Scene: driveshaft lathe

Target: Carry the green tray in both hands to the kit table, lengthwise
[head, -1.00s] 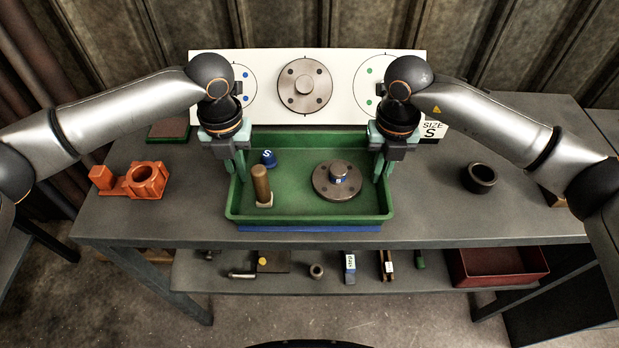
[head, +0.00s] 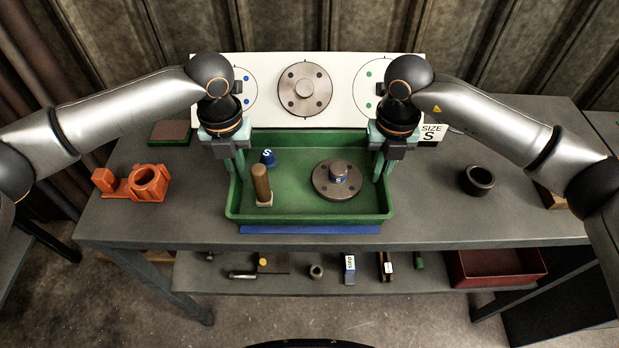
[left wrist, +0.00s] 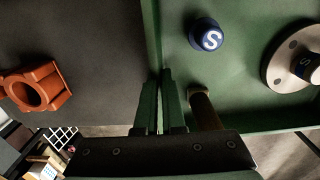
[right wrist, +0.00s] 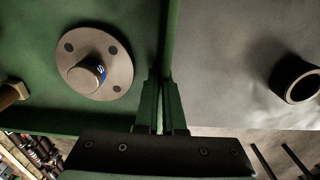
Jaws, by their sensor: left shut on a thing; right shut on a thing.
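The green tray (head: 300,218) is at the middle of the grey table, its long side across the head view. My left gripper (head: 238,172) is shut on the tray's left wall, which also shows in the left wrist view (left wrist: 152,40). My right gripper (head: 383,172) is shut on the tray's right wall, seen in the right wrist view (right wrist: 168,45). Whether the tray touches the surface below is unclear.
A blue mat (head: 310,229) shows under the tray's front edge. An orange fixture (head: 135,183) lies left and a dark ring (head: 477,180) right. A white board (head: 335,95) stands behind. A lower shelf holds small parts and a red bin (head: 497,267).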

